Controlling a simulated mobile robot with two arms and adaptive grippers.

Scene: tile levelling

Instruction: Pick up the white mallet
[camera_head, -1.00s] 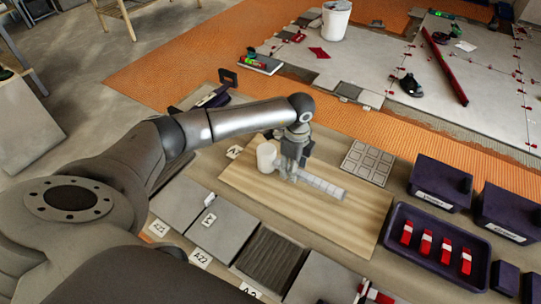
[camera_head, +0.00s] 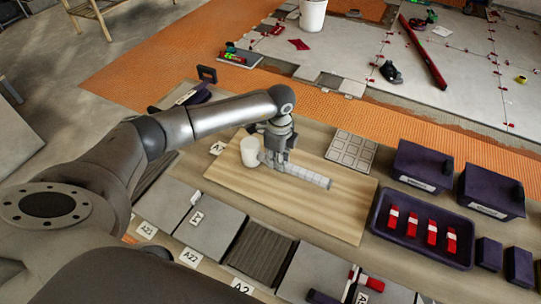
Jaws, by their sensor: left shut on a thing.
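The white mallet lies over the wooden board (camera_head: 330,215). Its pale cylindrical head (camera_head: 250,153) is at the left and its segmented grey handle (camera_head: 308,176) points right and towards me. My left gripper (camera_head: 277,160) reaches down from above and is shut on the mallet's handle, close to the head. The fingers hide part of the handle there. I cannot tell whether the mallet is clear of the board. My right gripper is not in view.
A grey gridded pad (camera_head: 352,150) lies at the board's far right corner. A dark tray (camera_head: 408,243) with several red-and-white pieces and dark bins (camera_head: 424,165) stand to the right. Labelled grey tiles (camera_head: 211,228) line the front. The board's right half is clear.

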